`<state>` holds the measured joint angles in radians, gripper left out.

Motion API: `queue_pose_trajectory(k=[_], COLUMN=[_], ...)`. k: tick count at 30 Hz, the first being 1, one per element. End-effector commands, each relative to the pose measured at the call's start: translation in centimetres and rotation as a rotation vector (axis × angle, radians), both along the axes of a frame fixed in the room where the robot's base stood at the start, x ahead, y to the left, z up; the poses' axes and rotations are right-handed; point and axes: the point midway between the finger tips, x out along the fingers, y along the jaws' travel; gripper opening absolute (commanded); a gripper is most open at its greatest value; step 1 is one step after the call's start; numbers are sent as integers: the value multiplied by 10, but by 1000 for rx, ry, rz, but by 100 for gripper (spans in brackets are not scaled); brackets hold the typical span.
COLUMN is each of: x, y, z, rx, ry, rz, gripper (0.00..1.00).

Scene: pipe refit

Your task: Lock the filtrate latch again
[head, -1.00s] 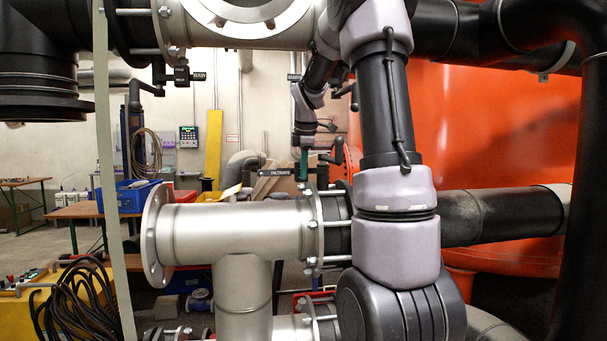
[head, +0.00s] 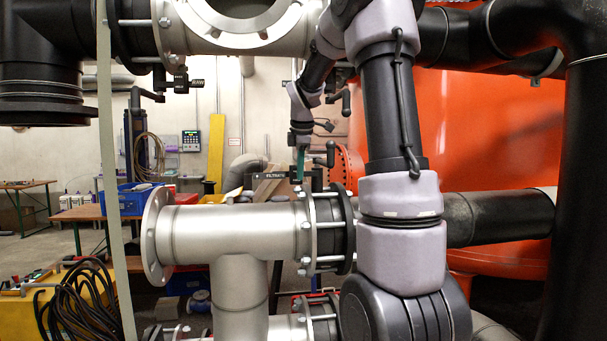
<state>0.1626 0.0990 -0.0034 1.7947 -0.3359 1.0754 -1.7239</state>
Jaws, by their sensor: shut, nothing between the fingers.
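The dark plate lettered FILTRATE (head: 270,197) shows just above the silver flanged pipe, in the middle of the head view. To its right a black latch lever with a knobbed handle (head: 331,155) stands up above the flange joint. My gripper (head: 301,176) points down just left of this lever, above the right end of the plate. It is shut and holds nothing. Its fingertips are small and greenish in the picture. I cannot tell whether they touch the lever or the plate. The lower part of the latch is hidden behind the flange.
The silver tee pipe (head: 228,233) with bolted flanges stands in front of the latch. A large orange vessel (head: 490,130) and black pipes close off the right. Cables (head: 80,305) lie at the lower left.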

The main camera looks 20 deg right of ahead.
Motion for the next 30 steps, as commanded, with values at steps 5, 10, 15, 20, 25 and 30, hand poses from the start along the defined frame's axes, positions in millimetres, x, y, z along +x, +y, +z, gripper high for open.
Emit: queue_pose_trajectory(k=[5, 10, 15, 20, 25, 30], x=[-13, -27, -40, -46, -47, -47], y=[4, 9, 12, 14, 14, 14], z=[20, 43, 64, 72, 73, 73], rx=[-1, -1, 1, 0, 0, 0], ry=[0, 0, 1, 3, 4, 4], rz=[3, 2, 2, 2, 2, 2], gripper=[0, 0, 0, 0, 0, 0])
